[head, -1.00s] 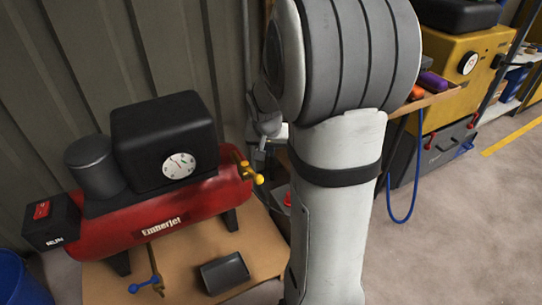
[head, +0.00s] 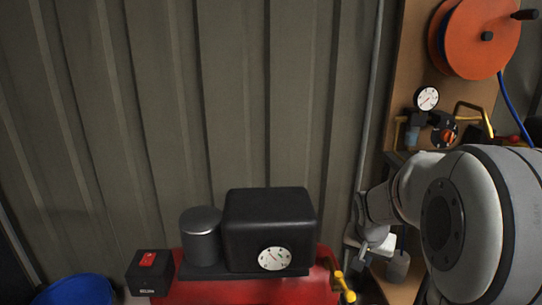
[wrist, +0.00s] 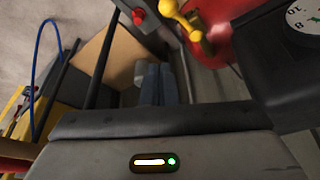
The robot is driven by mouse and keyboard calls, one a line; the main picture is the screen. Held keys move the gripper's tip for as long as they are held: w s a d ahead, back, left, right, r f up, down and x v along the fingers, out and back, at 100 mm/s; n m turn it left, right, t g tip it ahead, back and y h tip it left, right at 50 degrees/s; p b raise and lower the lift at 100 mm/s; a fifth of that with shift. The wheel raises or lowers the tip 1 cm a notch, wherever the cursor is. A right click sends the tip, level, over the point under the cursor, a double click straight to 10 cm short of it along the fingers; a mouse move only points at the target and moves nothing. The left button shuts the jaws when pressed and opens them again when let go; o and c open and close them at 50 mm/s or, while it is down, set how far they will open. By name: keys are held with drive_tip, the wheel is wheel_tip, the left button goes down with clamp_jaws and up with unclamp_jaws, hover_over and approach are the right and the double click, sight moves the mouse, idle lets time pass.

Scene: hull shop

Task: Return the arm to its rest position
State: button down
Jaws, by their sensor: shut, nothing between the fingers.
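My gripper (wrist: 160,82) shows in the wrist view as two blue-grey fingers side by side, shut and empty. They are beyond the dark edge of my own wrist. In the head view my arm fills the lower right, its wrist end bent toward the compressor's right side; the fingertips are hard to make out there.
A red compressor (head: 240,290) with a black box (head: 268,222), gauge (head: 274,258) and yellow valve (head: 341,287) stands left of my arm. A board with an orange hose reel (head: 478,35) and regulator (head: 440,125) is behind it. A blue bucket (head: 75,289) is lower left.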

drive_tip(key=s+a+r+n+p, duration=0.2)
drive_tip(key=s+a+r+p, duration=0.2)
drive_tip(key=s+r+p, duration=0.2)
drive_tip(key=s+a+r+n+y+p, duration=0.1)
drive_tip(key=s+a+r+p, duration=0.3)
drive_tip(key=r+p, duration=0.6)
drive_tip(key=s+a+r+n+y+p, duration=0.1)
drive_tip(key=s+a+r+n+p, duration=0.2)
drive_tip(key=s+r+p, duration=0.5)
wheel_tip(320, 180, up, 7)
drive_tip(key=shift+a+f+g+p, duration=0.15)
drive_tip(key=shift+a+g+p, duration=0.2)
drive_tip(key=shift+a, duration=0.5)
